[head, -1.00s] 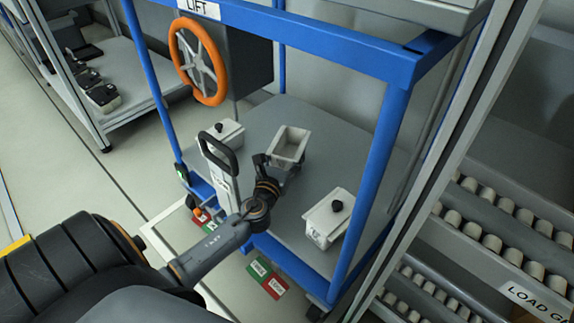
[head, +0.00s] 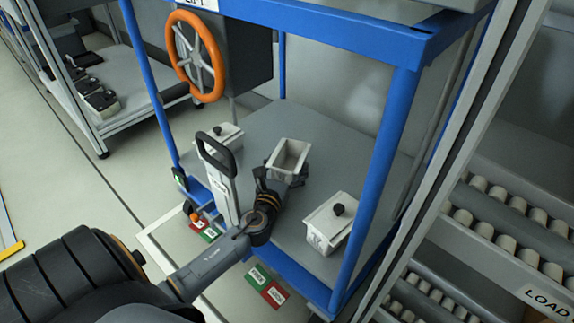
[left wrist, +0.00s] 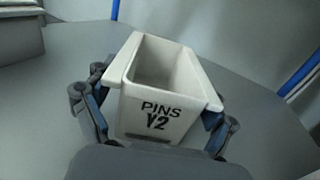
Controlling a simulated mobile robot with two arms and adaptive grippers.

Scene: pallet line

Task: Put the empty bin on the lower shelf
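The empty bin (head: 290,157) is a pale open-topped box on or just above the grey lower shelf (head: 262,122); I cannot tell whether its base touches. In the left wrist view the bin (left wrist: 158,112) is marked "PINS V2" and looks empty inside. My left gripper (head: 279,180) has its fingers on the bin's two sides, just below the rim, and appears shut on it. It also shows in the left wrist view (left wrist: 155,118). My right gripper is in neither view.
Two lidded bins with black knobs stand on the shelf, one at back left (head: 220,139) and one at front right (head: 330,224). Blue posts (head: 374,190) and an orange wheel (head: 196,56) frame it. An upright black handle (head: 219,153) stands left of my gripper.

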